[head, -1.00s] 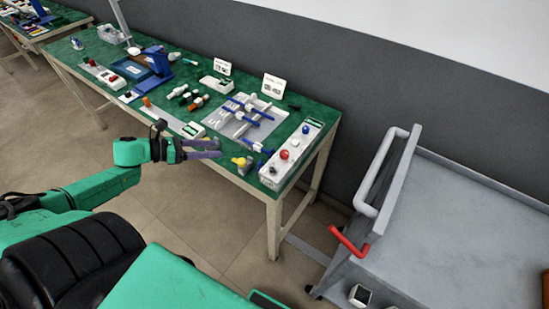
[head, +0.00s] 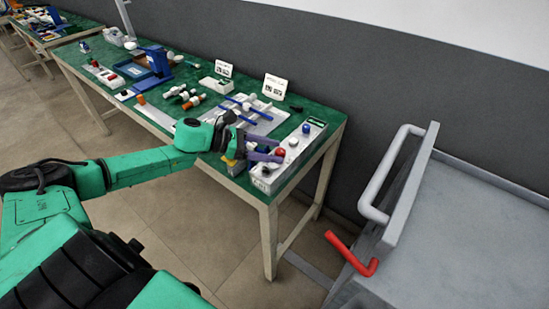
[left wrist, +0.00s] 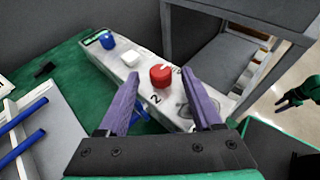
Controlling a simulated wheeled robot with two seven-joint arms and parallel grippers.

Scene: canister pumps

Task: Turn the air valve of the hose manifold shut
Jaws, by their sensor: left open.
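The hose manifold appears to be the long white block (head: 264,174) at the right end of the green table. It carries a red knob (left wrist: 161,77), which I take as the air valve, with a white mark on top and a printed "2" beside it. My left gripper (head: 280,150) is open at the block. In the left wrist view its purple fingers point toward the red knob, one on each side in the picture; I cannot tell whether they touch it. In that view a dark and green gripper, perhaps my right one (left wrist: 294,95), shows at the right edge, too small to judge.
The block also bears a white button (left wrist: 129,59) and a blue knob (left wrist: 107,40). A grey tray (left wrist: 30,150) with blue tubes lies beside it. A yellow part is partly hidden below my gripper. A grey cart (head: 480,240) stands right of the table.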

